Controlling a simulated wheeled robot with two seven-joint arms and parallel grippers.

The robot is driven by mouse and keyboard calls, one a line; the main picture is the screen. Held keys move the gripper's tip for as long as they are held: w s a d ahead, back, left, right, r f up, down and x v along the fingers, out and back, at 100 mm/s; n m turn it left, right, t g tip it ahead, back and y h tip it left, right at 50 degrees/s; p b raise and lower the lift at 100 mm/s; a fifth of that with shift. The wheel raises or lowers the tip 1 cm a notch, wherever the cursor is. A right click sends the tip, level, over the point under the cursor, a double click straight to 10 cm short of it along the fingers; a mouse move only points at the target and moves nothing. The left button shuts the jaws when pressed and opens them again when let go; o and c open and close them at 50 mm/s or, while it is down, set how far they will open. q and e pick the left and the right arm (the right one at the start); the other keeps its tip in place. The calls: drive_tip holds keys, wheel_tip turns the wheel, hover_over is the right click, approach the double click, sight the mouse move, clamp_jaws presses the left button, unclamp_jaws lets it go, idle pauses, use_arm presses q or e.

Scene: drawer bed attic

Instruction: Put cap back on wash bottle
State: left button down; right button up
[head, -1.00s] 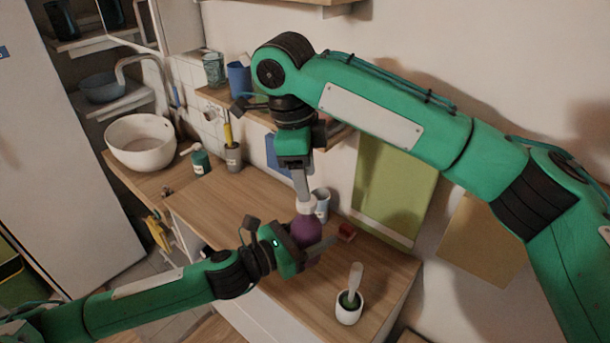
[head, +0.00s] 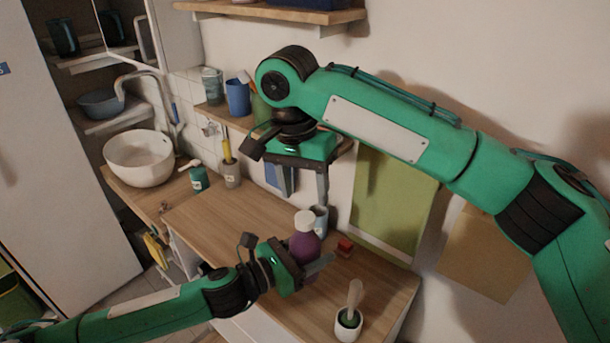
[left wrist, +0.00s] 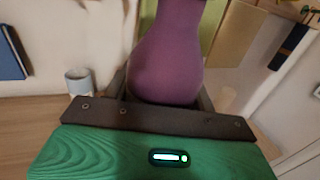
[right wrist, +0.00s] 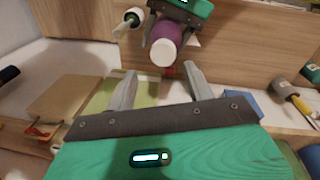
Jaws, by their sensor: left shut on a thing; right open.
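The wash bottle (head: 304,247) is purple and stands roughly upright above the counter's right part. My left gripper (head: 312,268) is shut around its body; the bottle also fills the middle of the left wrist view (left wrist: 170,55). The white cap (head: 304,221) sits on the bottle's top, and in the right wrist view (right wrist: 163,52) it faces the camera. Whether it is fully seated cannot be told. My right gripper (head: 303,196) is open and empty just above the cap, with its fingers apart and clear of it.
A pale mug (head: 320,218) stands right behind the bottle, and a small red object (head: 345,245) lies to its right. A white pot with a brush (head: 348,322) is at the front right. The wooden counter (head: 225,220) is clear to the left. A wall shelf (head: 225,115) holds cups.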

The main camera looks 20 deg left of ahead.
drive_tip(key=n, duration=0.4)
drive_tip(key=shift+r+n, duration=0.15)
drive_tip(key=shift+n, duration=0.25)
drive_tip(key=n, duration=0.4)
drive_tip(key=shift+r+n, duration=0.15)
drive_tip(key=shift+n, duration=0.15)
drive_tip(key=n, duration=0.4)
drive_tip(key=shift+r, duration=0.15)
drive_tip(key=n, duration=0.5)
drive_tip(key=shift+r+y, duration=0.1)
drive_tip(key=shift+y, duration=0.2)
drive_tip(key=n, duration=0.4)
drive_tip(key=shift+d+r+n, duration=0.1)
drive_tip(key=shift+r+n, duration=0.05)
drive_tip(key=shift+n, duration=0.15)
drive_tip(key=n, duration=0.4)
drive_tip(key=shift+r+n, duration=0.15)
drive_tip(key=shift+n, duration=0.15)
drive_tip(key=n, duration=0.4)
drive_tip(key=shift+r, duration=0.1)
drive_tip(key=n, duration=0.6)
drive_tip(key=shift+r+y, duration=0.2)
drive_tip(key=shift+y, duration=0.1)
